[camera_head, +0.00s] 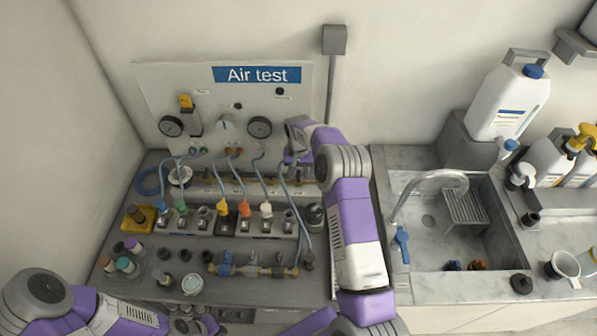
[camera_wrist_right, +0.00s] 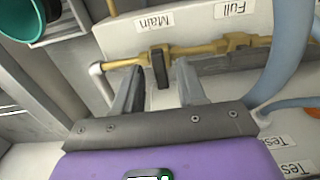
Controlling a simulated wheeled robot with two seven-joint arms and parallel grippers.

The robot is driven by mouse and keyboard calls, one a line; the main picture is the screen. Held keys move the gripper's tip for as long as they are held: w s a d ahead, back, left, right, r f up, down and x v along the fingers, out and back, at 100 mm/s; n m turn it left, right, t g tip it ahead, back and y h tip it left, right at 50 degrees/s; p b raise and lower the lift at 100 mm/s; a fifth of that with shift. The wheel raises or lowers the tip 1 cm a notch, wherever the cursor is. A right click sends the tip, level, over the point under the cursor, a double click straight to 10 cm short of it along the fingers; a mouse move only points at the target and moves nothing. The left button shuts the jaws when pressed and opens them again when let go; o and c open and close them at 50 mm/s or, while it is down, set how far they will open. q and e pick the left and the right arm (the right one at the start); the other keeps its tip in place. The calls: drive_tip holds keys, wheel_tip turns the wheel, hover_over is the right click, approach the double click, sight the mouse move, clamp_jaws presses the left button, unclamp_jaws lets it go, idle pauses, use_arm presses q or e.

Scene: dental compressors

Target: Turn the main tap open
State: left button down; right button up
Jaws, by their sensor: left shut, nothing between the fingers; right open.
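The main tap is a dark lever (camera_wrist_right: 160,68) on a brass pipe (camera_wrist_right: 208,50), beside an upside-down "Main" label (camera_wrist_right: 154,21) in the right wrist view. The lever points along the fingers' direction. My right gripper (camera_wrist_right: 158,75) is open, with one finger on each side of the lever and gaps showing. In the head view my right gripper (camera_head: 291,158) is at the right end of the air test panel, and my arm hides the tap there. My left gripper (camera_head: 206,325) is low at the bottom edge, away from the tap; its fingertips are hardly visible.
The "Air test" panel (camera_head: 222,105) carries gauges and hoses running to coloured connectors. A thick blue-grey hose (camera_wrist_right: 291,50) passes close to the right gripper. A brass valve assembly (camera_head: 253,270) lies on the bench. A sink (camera_head: 440,235) and white bottles are on the right.

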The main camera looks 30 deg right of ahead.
clamp_jaws()
